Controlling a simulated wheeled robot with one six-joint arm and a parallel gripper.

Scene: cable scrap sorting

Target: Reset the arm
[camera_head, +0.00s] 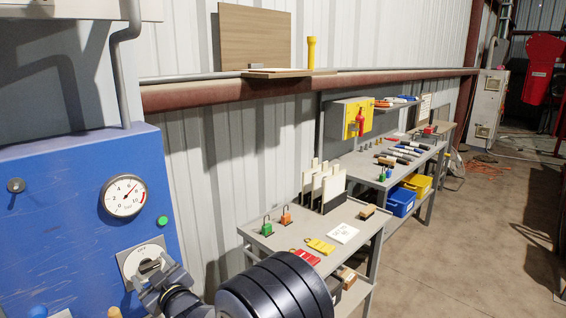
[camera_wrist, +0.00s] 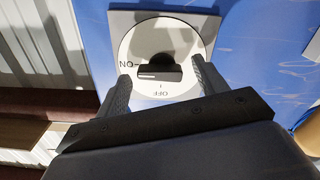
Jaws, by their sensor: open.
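My arm reaches up from the bottom of the head view to a blue panel (camera_head: 75,190). My gripper (camera_head: 158,278) is in front of a rotary switch (camera_head: 133,258) on that panel. In the wrist view the switch (camera_wrist: 186,42) has a round white dial marked ON and OFF. Its black knob (camera_wrist: 160,72) lies across the dial, and the pale mark on it faces the ON label. My gripper (camera_wrist: 160,70) is open, with one finger on each side of the knob. Gaps show between fingers and knob; depth is unclear.
A pressure gauge (camera_head: 124,195) and a green button (camera_head: 163,220) are above the switch. A grey bench (camera_head: 285,240) with padlocks and tags stands to the right. A red-brown wall beam (camera_head: 230,92) runs behind it. Open floor (camera_head: 470,240) lies at far right.

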